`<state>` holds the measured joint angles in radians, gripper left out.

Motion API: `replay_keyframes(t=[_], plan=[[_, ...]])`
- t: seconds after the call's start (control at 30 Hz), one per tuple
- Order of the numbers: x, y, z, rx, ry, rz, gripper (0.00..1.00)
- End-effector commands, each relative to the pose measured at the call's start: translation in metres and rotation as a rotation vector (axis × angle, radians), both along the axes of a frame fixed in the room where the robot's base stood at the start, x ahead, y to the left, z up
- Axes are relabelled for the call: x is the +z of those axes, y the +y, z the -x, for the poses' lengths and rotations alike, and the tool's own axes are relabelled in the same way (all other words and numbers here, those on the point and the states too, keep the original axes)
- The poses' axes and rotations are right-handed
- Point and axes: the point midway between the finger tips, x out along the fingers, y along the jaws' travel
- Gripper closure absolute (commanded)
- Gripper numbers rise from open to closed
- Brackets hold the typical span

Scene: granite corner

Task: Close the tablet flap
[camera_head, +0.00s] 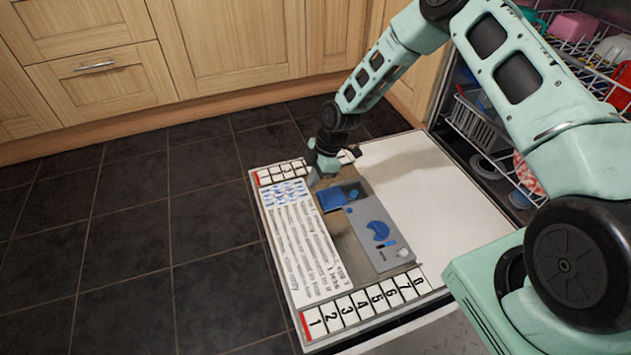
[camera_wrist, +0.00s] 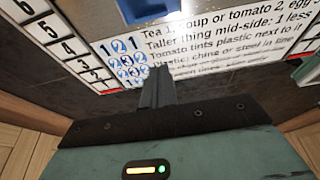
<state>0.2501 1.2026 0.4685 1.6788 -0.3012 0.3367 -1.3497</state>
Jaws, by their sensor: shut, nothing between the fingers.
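The open dishwasher door (camera_head: 420,185) carries a grey dispenser panel (camera_head: 372,232) with a blue crescent mark. A blue part, which looks like the tablet flap (camera_head: 331,200), sits at the panel's far-left end, beside a blue recess; I cannot tell its exact angle. A blue piece in a pale surround (camera_wrist: 135,10) shows at the top edge of the wrist view, mostly cut off. My gripper (camera_head: 313,181) is shut and empty, just beyond and left of the blue part, over the printed card; it also shows in the wrist view (camera_wrist: 158,75). Contact is not clear.
A printed text card (camera_head: 305,245) and numbered strips (camera_head: 365,303) lie on the door. The dishwasher rack (camera_head: 490,130) with dishes is at the right. Wooden cabinets (camera_head: 100,75) stand behind. Dark tiled floor (camera_head: 130,240) is clear at the left.

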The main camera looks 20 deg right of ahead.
Motion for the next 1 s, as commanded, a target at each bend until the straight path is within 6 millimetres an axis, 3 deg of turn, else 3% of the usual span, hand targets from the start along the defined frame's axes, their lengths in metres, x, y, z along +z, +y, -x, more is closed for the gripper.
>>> replay_keyframes(t=[0.03, 0.37, 0.6, 1.0], plan=[[-0.014, 0.004, 0.000, 0.001, 0.001, 0.000, 1.00], [-0.079, 0.026, 0.001, 0.003, 0.001, 0.000, 1.00], [-0.075, -0.010, 0.000, -0.002, 0.000, 0.001, 1.00], [-0.071, -0.016, 0.000, 0.000, 0.001, 0.001, 1.00]])
